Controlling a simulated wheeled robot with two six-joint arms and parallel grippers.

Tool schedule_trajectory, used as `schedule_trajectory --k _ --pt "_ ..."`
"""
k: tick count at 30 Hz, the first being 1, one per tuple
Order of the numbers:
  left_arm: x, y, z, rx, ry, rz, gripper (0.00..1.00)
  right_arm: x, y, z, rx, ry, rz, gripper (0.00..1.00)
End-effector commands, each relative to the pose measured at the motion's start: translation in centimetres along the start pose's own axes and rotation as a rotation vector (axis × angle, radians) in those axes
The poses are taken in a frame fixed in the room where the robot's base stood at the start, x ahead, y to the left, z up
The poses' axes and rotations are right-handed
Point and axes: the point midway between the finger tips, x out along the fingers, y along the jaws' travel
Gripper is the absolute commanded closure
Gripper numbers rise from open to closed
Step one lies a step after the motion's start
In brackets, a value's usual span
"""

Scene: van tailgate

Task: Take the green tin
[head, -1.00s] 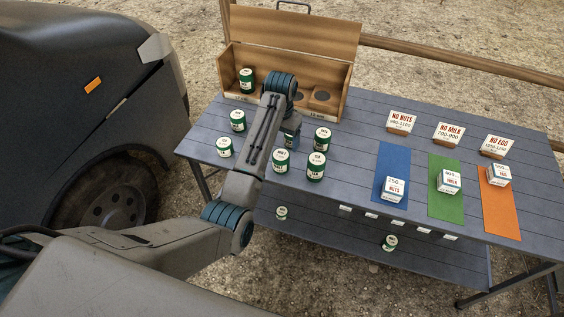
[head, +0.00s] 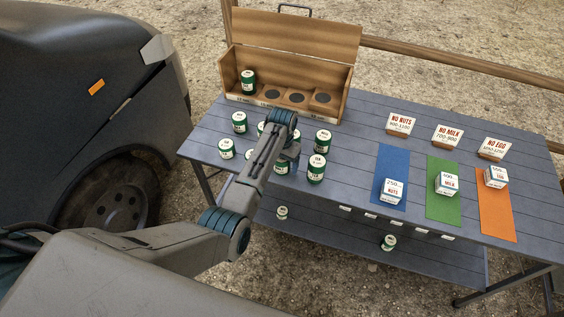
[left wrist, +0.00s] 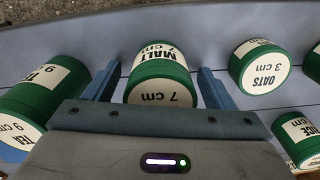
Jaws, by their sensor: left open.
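Several green tins with white labels stand on the grey slatted table. My left gripper (left wrist: 156,86) points down and is open, with one finger on each side of a tin marked MALT 7 cm (left wrist: 162,70); whether they touch cannot be told. That tin also shows in the head view (head: 282,167), partly behind my arm. A taller tin marked TEA 9 cm (left wrist: 40,88) is to the left in the wrist view, and a shorter OATS 3 cm tin (left wrist: 262,66) to the right. My right gripper is not in view.
An open wooden box (head: 228,72) at the back holds one green tin (head: 248,82) beside empty round recesses. Other tins (head: 239,122) stand close by. Blue, green and orange mats (head: 443,208) with small boxes lie at the right. A lower shelf holds two tins.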

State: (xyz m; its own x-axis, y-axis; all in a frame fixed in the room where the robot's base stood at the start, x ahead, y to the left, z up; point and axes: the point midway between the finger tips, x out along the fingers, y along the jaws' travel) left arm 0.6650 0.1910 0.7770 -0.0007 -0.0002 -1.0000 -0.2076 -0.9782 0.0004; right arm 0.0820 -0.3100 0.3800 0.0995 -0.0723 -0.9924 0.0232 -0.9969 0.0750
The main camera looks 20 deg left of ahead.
Motion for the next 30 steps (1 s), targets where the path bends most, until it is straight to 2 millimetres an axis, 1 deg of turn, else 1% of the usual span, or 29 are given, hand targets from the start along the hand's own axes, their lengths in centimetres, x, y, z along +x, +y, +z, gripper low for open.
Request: schedule_trajectory --k 2,3,5,9,10,20,25,28,30 --pt "0.0 0.0 0.0 0.000 0.000 0.000 0.24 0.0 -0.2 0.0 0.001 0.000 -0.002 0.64" --pt "0.0 0.0 0.0 0.000 0.000 0.000 0.32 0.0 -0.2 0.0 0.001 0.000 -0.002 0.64" --pt "0.0 0.0 0.0 0.000 0.000 0.000 0.44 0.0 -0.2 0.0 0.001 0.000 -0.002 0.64" --pt "0.0 0.0 0.0 0.000 0.000 0.000 0.72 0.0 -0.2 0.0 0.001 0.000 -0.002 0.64" --pt "0.0 0.0 0.0 0.000 0.000 0.000 0.74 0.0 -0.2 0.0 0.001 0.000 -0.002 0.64" --pt "-0.3 0.0 -0.1 0.000 0.002 0.000 0.74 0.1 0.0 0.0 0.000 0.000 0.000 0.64" --pt "-1.7 0.0 -0.1 0.000 0.005 -0.001 0.74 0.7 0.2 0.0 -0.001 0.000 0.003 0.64" --pt "-3.5 0.0 -0.2 -0.001 0.008 -0.001 0.74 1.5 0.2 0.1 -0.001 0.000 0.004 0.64" --pt "-3.4 0.3 1.4 -0.001 0.001 0.000 0.74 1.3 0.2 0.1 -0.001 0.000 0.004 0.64"
